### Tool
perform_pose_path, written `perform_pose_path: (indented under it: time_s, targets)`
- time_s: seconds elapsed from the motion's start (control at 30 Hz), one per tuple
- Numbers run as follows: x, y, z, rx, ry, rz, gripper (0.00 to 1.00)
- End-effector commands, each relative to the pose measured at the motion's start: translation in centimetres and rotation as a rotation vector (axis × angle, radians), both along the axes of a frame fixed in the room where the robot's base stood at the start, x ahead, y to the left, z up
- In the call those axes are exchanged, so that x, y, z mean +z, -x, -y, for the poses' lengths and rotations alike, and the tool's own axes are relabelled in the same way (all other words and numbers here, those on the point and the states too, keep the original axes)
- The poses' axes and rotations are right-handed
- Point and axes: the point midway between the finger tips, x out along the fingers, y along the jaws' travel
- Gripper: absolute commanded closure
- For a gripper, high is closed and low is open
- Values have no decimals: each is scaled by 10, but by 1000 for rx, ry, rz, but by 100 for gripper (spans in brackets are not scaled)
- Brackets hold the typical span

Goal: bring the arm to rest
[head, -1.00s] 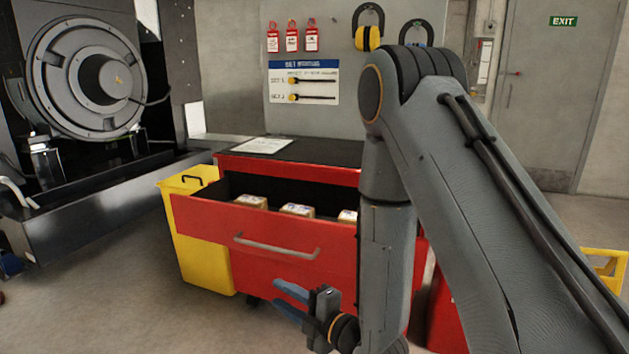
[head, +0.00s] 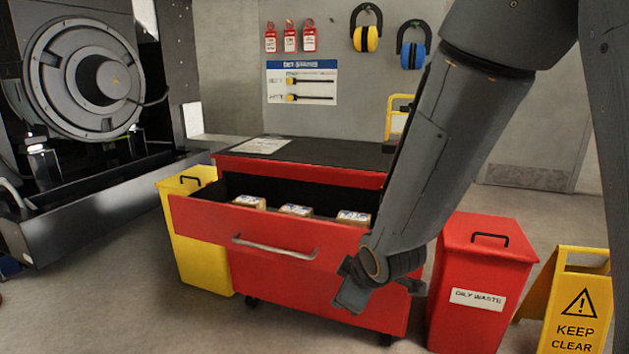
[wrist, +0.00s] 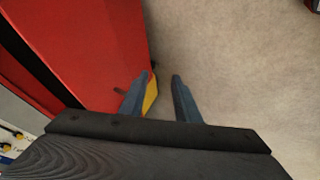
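My arm (head: 455,125) comes down from the upper right in the head view. Its lower end is in front of the right part of the red cart's open drawer (head: 270,235); whether it touches cannot be told. My gripper's fingers are not clearly seen there. In the wrist view my gripper (wrist: 158,86) shows two blue fingers set apart, with only floor and a bit of yellow seen between them. It holds nothing.
The drawer holds several small boxes (head: 296,210). A yellow bin (head: 198,250) stands left of the cart. A red oily waste bin (head: 480,280) and a yellow KEEP CLEAR sign (head: 577,310) stand right. A genset (head: 90,85) is at the left.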

Motion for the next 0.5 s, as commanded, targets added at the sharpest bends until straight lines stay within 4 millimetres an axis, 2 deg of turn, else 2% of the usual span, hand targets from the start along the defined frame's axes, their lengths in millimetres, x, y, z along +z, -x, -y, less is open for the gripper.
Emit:
perform_pose_path:
  time_s: [0.03, 0.2, 0.3, 0.5]
  targets:
    - [11, 12, 9, -80, -14, -55, 71]
    - [33, 70, 34, -360, -65, -275, 71]
    - [43, 102, 42, -488, -86, -377, 71]
    - [61, 150, 48, -667, -114, -522, 71]
